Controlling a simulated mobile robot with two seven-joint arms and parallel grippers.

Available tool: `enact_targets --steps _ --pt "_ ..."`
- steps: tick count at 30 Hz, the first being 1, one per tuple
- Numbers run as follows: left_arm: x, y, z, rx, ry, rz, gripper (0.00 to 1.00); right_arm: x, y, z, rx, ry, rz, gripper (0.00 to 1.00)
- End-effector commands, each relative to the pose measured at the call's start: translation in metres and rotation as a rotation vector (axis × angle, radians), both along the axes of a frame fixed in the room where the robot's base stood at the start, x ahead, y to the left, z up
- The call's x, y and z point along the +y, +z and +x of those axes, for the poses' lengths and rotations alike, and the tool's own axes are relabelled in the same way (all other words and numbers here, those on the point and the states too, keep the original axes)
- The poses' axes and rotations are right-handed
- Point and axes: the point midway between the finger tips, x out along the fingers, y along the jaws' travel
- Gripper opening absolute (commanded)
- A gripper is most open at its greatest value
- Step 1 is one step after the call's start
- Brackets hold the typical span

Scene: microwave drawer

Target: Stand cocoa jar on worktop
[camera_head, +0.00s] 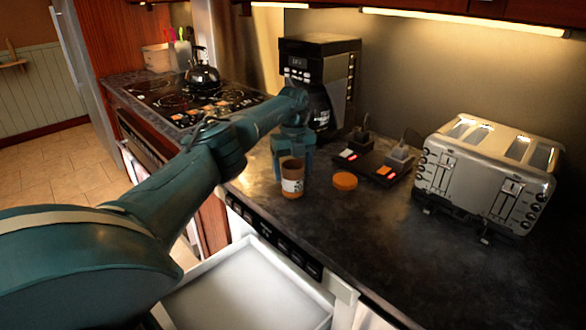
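The cocoa jar (291,186), brown with a white label, stands upright on the dark worktop (420,262) near its front edge, above the open drawer. Its top looks uncovered. An orange round lid (345,181) lies on the worktop to the right of the jar. My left gripper (293,163) points down just behind the jar, low over the worktop. Its fingers look spread, one showing at each side of the jar; the jar hides the space between them. My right gripper is not in view.
A white drawer (245,290) stands open and looks empty below the worktop. A coffee maker (322,85) is behind my gripper. A power strip with plugs (372,167) and a silver toaster (487,172) stand to the right. A kettle (203,76) sits on the hob. The front right worktop is clear.

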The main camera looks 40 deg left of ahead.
Motion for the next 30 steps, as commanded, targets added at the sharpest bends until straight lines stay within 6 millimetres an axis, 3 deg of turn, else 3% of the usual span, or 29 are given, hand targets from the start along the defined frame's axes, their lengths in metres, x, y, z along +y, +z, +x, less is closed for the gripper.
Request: enact_targets --steps 11,24,30 --pt "0.000 0.008 0.000 -0.001 0.000 0.000 0.74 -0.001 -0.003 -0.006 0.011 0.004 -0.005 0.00" --pt "0.000 0.095 0.001 -0.005 0.001 0.001 0.74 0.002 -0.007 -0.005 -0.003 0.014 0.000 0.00" --pt "0.000 0.119 0.001 -0.002 0.001 0.000 0.74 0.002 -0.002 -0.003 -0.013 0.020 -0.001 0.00"
